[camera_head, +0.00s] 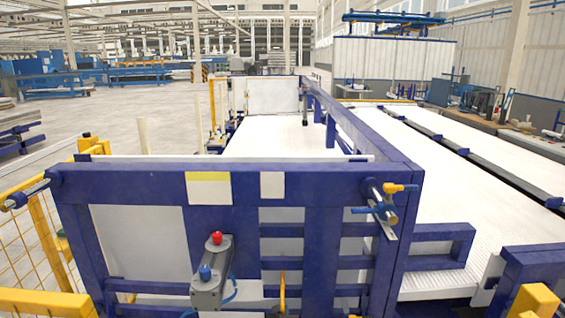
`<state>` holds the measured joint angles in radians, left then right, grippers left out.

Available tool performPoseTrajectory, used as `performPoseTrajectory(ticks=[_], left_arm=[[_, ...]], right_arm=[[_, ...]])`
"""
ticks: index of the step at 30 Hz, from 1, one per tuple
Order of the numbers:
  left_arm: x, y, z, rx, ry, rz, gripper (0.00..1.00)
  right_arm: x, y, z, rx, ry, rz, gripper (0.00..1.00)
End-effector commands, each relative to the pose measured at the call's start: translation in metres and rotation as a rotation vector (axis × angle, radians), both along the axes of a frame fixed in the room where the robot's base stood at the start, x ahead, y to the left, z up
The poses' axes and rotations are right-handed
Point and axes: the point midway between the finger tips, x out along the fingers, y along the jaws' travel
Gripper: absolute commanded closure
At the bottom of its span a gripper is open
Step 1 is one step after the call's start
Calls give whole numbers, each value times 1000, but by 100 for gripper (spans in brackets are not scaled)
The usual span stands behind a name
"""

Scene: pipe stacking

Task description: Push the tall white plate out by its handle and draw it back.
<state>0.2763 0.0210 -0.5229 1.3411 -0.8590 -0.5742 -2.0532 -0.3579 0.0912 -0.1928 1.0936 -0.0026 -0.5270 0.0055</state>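A blue frame (110,187) stands close in front of me. A large white plate (140,240) shows upright behind its left opening; its lower part is partly hidden by the frame. Another upright white plate (272,95) stands at the far end of the white bed. I cannot tell for sure which of them is the tall plate. A small yellow upright piece (283,293) shows low at the frame's middle; I cannot tell whether it is a handle. Neither of my grippers is in view.
A grey control box (211,285) with red and blue knobs sits on the frame's front. A yellow and blue fitting (385,189) sticks out at the right post. Yellow mesh fencing (40,235) stands left. A long white ribbed bed (460,170) runs along the right.

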Motion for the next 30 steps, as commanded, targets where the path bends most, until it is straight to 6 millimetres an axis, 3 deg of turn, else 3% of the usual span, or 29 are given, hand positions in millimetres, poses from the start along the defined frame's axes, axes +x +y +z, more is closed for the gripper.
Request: performPoseTrajectory(ticks=[30], left_arm=[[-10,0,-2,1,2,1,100]], right_arm=[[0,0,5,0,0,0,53]])
